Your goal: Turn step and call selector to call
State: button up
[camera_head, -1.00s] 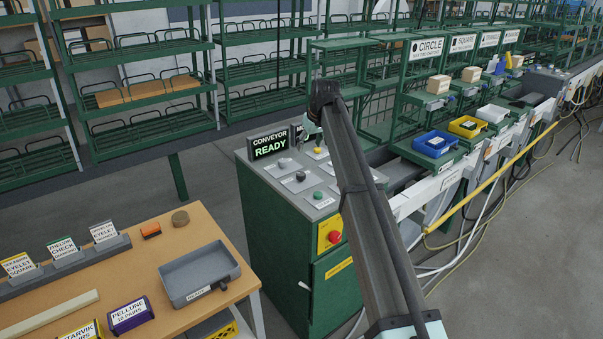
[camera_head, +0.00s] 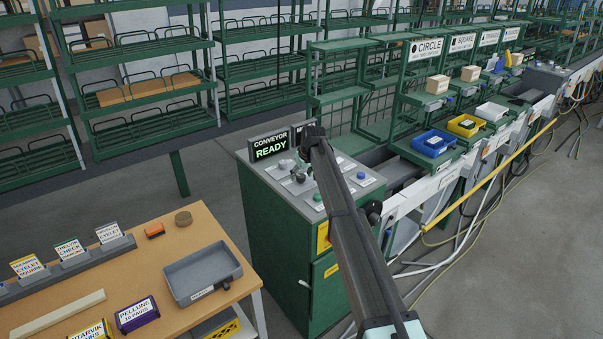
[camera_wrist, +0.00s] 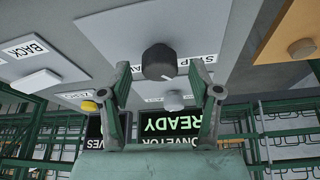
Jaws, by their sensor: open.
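In the wrist view, a dark round selector knob (camera_wrist: 158,62) stands on a pale plate (camera_wrist: 115,28). A white mark shows at its lower right edge. A label reading STEP, seen upside down, is partly visible right of the knob; another label below it is too small and covered to read surely. My gripper (camera_wrist: 160,75) is open, with one finger on each side of the knob in the picture; contact cannot be told. In the head view the dark knob (camera_head: 299,177) is on the panel top, and my arm covers much of the area around it.
A grey knob (camera_wrist: 172,100) and a yellow button (camera_wrist: 88,107) are close by on the panel. The sign (camera_head: 270,145) reads CONVEYOR READY. A green button (camera_head: 317,197) and a blue button (camera_head: 361,175) are also on the cabinet. A table with a grey tray (camera_head: 203,273) stands left.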

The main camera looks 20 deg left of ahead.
jog(key=shift+f, duration=0.25)
jog(key=c, duration=1.1)
